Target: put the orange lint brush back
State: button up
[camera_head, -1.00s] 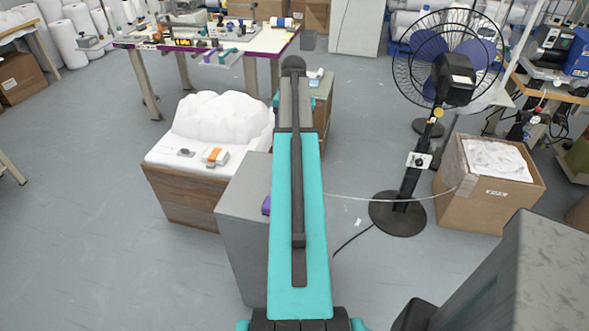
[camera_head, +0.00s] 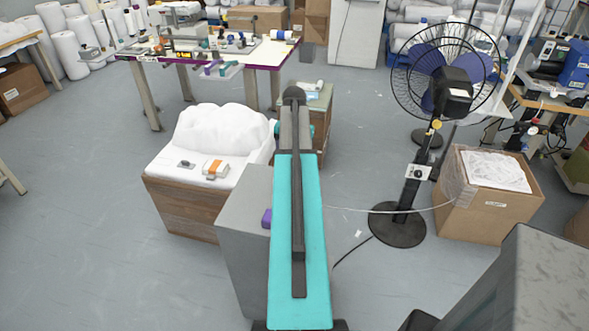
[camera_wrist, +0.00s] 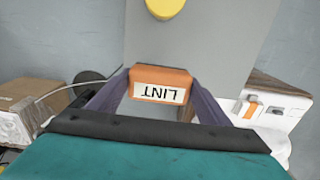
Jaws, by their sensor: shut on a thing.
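My gripper (camera_wrist: 160,98) shows in the wrist view with its two purple fingers on either side of an orange block with a white label reading LINT, the orange lint brush (camera_wrist: 152,74). The fingers are shut on it. The rest of the brush cannot be made out. In the head view my teal arm hides most of the gripper, and the brush is not visible there.
A wooden box with a white top (camera_head: 160,166) stands left of my arm, bearing a white mound and a small orange-and-white item (camera_head: 215,168). A black fan (camera_head: 398,230) and a cardboard carton (camera_head: 488,215) stand right. Open floor lies left. A worktable (camera_head: 262,62) is behind.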

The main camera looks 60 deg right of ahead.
dwell(0.3)
jog(key=shift+f+p, duration=0.85)
jog(key=shift+f, duration=1.5)
jog(key=shift+f, duration=0.25)
jog(key=o, duration=1.2)
jog(key=shift+w+r+b, duration=0.1)
jog(key=shift+r+b, duration=1.05)
jog(key=shift+r, duration=0.9)
jog(key=shift+r+b, duration=0.95)
jog(key=shift+r, duration=4)
jog(key=shift+r, duration=0.1)
